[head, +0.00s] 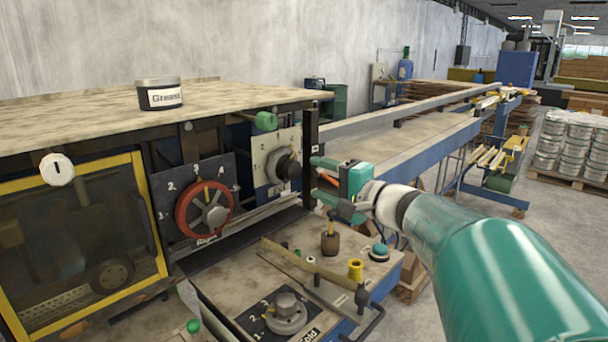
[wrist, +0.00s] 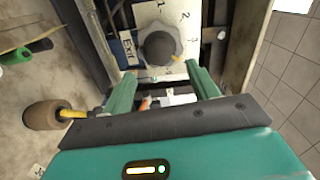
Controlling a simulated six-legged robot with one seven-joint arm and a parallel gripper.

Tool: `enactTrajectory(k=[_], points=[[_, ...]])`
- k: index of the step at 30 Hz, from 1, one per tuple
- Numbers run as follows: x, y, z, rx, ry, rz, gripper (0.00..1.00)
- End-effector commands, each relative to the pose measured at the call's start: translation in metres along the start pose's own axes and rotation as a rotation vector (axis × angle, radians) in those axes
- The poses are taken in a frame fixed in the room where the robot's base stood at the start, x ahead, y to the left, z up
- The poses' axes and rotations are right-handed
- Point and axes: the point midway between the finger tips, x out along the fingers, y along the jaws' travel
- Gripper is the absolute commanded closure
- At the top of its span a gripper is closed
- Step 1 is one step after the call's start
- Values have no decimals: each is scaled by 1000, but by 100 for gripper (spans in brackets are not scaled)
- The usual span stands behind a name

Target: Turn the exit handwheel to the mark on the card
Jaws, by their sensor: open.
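The exit handwheel (head: 288,168) is a dark grey knob on a pale numbered plate (head: 262,175) at the machine's right end. In the wrist view the handwheel (wrist: 158,46) has a lobed rim, a dark hub and a yellow pointer at its lower right. An "Exit" label (wrist: 129,48) is left of it. My gripper (head: 318,180) is open, just right of the handwheel in the head view. In the wrist view my gripper (wrist: 160,76) has its fingers apart below the handwheel, with nothing held. I cannot make out a card with a readable mark.
A dark post (head: 310,155) stands beside the exit plate. A grease tin (head: 159,95) is on top.

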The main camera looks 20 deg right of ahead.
Motion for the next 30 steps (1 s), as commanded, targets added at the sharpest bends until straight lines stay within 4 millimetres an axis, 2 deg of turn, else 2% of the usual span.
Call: enactTrajectory(k=[1,6,12,30], points=[[-12,-1,0,-1,4,-1,41],[-47,0,0,-1,3,0,41],[-69,0,0,1,1,-1,41],[-72,0,0,0,0,0,41]])
